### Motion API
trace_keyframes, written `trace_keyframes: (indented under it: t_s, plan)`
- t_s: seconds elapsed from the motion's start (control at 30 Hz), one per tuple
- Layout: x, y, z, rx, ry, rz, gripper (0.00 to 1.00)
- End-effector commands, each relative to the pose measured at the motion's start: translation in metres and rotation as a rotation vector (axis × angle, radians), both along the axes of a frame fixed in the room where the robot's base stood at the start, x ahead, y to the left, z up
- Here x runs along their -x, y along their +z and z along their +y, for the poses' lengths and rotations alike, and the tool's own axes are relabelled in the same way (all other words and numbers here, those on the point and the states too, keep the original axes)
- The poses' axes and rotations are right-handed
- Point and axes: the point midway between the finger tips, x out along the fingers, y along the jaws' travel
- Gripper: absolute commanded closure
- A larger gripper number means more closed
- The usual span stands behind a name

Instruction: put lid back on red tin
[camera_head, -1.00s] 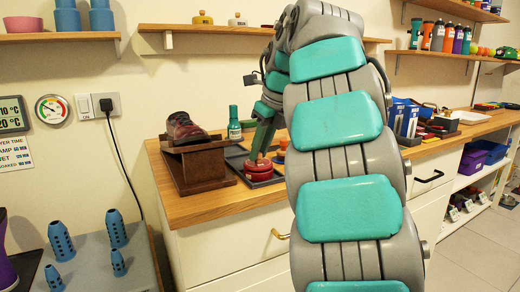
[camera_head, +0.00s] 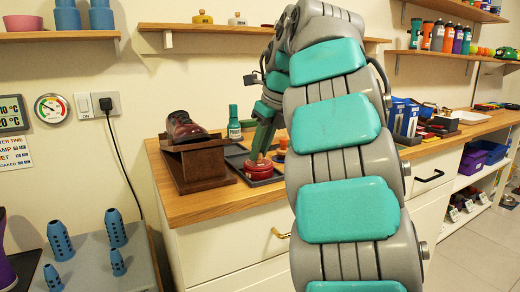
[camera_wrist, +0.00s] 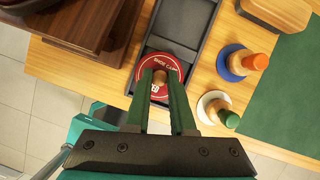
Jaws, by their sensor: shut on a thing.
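The red lid (camera_wrist: 172,69) has white lettering and a wooden knob (camera_wrist: 159,76). My gripper (camera_wrist: 160,80) is shut on this knob, with one green finger on either side. In the head view the gripper (camera_head: 262,146) points down from above. There the lid sits directly over the red tin (camera_head: 259,174), which stands in the dark tray. The lid looks level and lined up with the tin. I cannot tell whether it is fully seated. In the wrist view the lid and fingers hide the tin.
The dark tray (camera_wrist: 197,25) has raised walls. A brown wooden stand (camera_head: 203,166) with a shoe (camera_head: 184,128) is at the left. A green bottle (camera_head: 234,125) stands behind.

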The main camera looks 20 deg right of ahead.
Motion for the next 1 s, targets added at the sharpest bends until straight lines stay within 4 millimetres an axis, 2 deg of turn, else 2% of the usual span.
trace_keyframes:
  t_s: [0.9, 0.93, 1.0]
  plan:
    - [-0.0002, -0.0003, 0.0003, 0.000, 0.000, 0.000, 1.00]
    - [-0.0001, -0.0003, 0.0004, 0.000, 0.000, 0.000, 0.75]
    - [-0.0001, -0.0002, 0.0003, 0.000, 0.000, 0.000, 0.67]
